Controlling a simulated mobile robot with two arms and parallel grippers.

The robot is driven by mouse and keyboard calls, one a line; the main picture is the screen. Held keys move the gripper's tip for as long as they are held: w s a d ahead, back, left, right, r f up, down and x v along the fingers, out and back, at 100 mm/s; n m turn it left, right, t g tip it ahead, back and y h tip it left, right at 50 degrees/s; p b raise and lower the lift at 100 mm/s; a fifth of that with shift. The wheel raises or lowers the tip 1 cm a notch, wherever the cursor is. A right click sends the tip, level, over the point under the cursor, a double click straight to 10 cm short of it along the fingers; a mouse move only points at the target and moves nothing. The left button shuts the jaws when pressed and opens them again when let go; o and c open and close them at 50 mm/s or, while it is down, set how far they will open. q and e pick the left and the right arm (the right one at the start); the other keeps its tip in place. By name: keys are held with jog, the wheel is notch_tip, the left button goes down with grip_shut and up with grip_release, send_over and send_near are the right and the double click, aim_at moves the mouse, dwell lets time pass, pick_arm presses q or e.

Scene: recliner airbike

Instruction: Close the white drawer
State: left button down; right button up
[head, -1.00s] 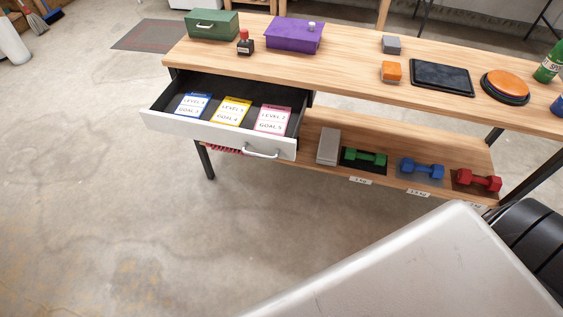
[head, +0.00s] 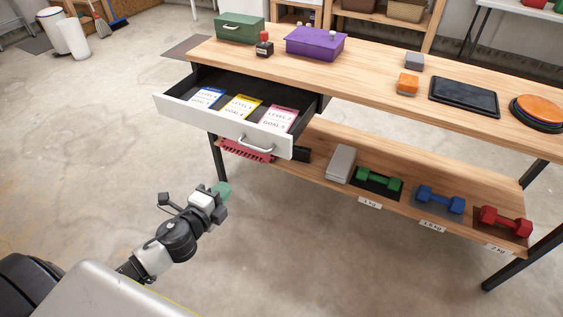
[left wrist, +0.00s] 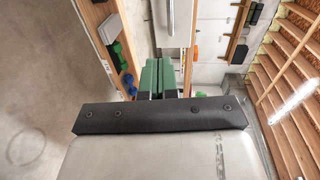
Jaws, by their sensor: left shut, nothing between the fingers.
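The white drawer (head: 222,125) is pulled out from under the wooden table's left end, in the head view. It has a silver handle (head: 256,146) on its front, and three cards (head: 240,107) with blue, yellow and pink headers lie inside. My left gripper (head: 221,190) is in front of and below the drawer, apart from it, with green fingertips shut and empty. In the left wrist view the green fingers (left wrist: 158,77) are together, and a white panel, likely the drawer front (left wrist: 174,22), shows beyond them. My right gripper is not in view.
The wooden table (head: 370,65) holds a green box (head: 240,29), a purple box (head: 315,43) and a tablet (head: 464,96). Its lower shelf (head: 330,172) holds green, blue and red dumbbells. A red rack-like item (head: 246,152) sits below the drawer. The floor in front is clear.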

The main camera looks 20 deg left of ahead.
pick_arm(q)
jog(key=w, duration=1.4)
jog(key=shift+d+f+p, duration=0.25)
jog(key=shift+d+p, duration=0.1)
jog(key=shift+d, duration=0.1)
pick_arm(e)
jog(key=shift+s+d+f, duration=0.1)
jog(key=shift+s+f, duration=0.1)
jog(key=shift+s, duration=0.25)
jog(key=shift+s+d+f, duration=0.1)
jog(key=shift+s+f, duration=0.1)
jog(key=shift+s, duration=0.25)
